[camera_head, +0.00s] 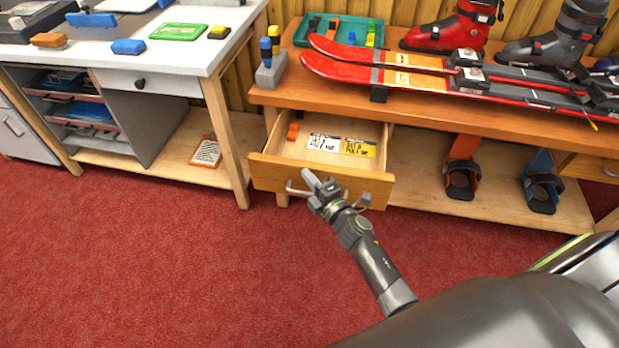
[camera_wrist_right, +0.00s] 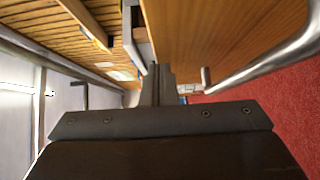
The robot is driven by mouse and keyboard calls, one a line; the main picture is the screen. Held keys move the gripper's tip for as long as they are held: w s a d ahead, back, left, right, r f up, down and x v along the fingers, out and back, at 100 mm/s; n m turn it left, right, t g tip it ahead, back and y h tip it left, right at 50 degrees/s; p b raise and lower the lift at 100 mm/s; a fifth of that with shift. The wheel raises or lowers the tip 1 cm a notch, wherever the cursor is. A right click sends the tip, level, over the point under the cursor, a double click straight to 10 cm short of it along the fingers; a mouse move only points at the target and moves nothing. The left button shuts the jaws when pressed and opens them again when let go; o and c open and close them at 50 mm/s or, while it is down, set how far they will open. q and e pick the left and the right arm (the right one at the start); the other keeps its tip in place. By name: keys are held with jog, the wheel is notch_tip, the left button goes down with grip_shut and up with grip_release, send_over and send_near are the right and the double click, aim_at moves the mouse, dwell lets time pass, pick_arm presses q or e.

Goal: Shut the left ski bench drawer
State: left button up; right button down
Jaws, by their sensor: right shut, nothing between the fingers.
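The left ski bench drawer (camera_head: 272,175) stands pulled out of the orange wooden bench, and its open top shows. Inside lie a white label card, a yellow card and a small orange piece. A metal bar handle (camera_head: 295,190) is on its front. My right gripper (camera_head: 312,179) is shut and empty at the drawer front, overlapping the middle of the handle. In the right wrist view the closed fingers (camera_wrist_right: 157,82) appear close to a wooden panel (camera_wrist_right: 225,40), with a metal bar (camera_wrist_right: 290,55) to the right. I cannot tell whether they touch. My left gripper is out of view.
Red skis (camera_head: 400,75), ski boots (camera_head: 450,28) and a green tray (camera_head: 340,32) sit on the bench top. Bindings (camera_head: 461,178) stand on the lower shelf. A white-topped workbench (camera_head: 190,55) is at left. The red carpet (camera_head: 150,270) in front is clear.

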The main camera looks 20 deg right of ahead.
jog(key=shift+w+d, duration=0.1)
jog(key=shift+w, duration=0.05)
